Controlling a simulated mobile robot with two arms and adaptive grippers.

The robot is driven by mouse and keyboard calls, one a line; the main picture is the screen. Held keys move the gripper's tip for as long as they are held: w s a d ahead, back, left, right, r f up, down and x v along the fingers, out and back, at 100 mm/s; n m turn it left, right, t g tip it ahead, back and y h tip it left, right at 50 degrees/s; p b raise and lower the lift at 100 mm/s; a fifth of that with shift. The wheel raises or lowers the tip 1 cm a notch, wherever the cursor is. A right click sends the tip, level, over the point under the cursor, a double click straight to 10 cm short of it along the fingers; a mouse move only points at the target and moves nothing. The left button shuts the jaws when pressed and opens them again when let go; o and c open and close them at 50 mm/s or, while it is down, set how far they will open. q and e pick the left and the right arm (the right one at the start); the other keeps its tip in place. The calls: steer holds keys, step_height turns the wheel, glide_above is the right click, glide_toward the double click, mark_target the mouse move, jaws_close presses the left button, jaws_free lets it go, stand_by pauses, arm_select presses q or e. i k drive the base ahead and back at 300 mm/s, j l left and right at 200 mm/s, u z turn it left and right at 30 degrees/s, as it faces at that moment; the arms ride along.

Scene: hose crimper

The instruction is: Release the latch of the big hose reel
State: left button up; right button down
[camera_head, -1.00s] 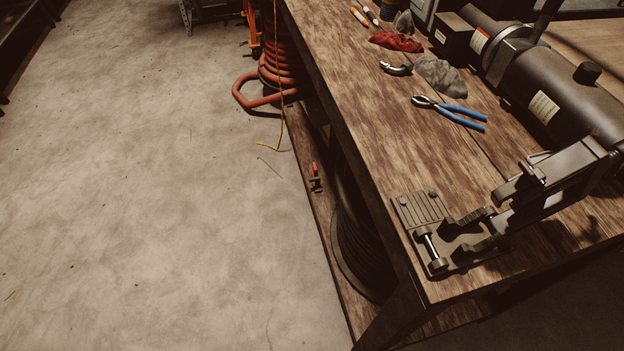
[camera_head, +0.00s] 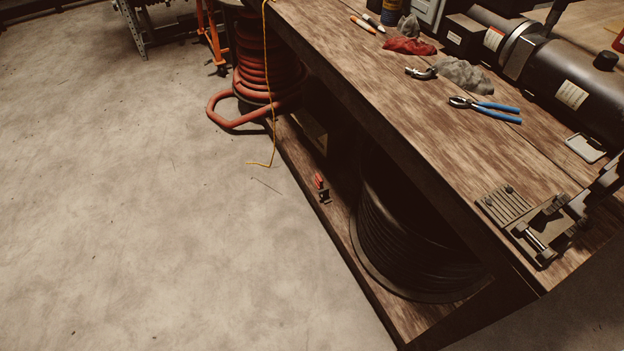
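The big hose reel (camera_head: 415,245), wound with black hose, stands on the lower shelf under the workbench. Its upper part is hidden by the bench top. A small red and black part (camera_head: 322,189), which looks like the latch, sits at the shelf's outer edge, left of the reel and apart from it in the picture. It is too small to tell how its lever is set. Neither of my grippers can be made out in this view.
The workbench (camera_head: 400,110) carries blue-handled pliers (camera_head: 490,109), a red cloth (camera_head: 409,46), a black cylinder machine (camera_head: 560,80) and a metal fixture (camera_head: 535,235) at its near corner. A red hose coil (camera_head: 262,75) stands farther back. The concrete floor (camera_head: 150,220) at left is clear.

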mark_target(325, 191)
steer(key=i+j+z, duration=0.15)
steer(key=i+j, duration=0.3)
steer(key=i+j+z, duration=0.2)
steer(key=i+j, duration=0.3)
steer(key=i+j+z, duration=0.15)
steer(key=i+j, duration=0.3)
steer(key=j, duration=0.15)
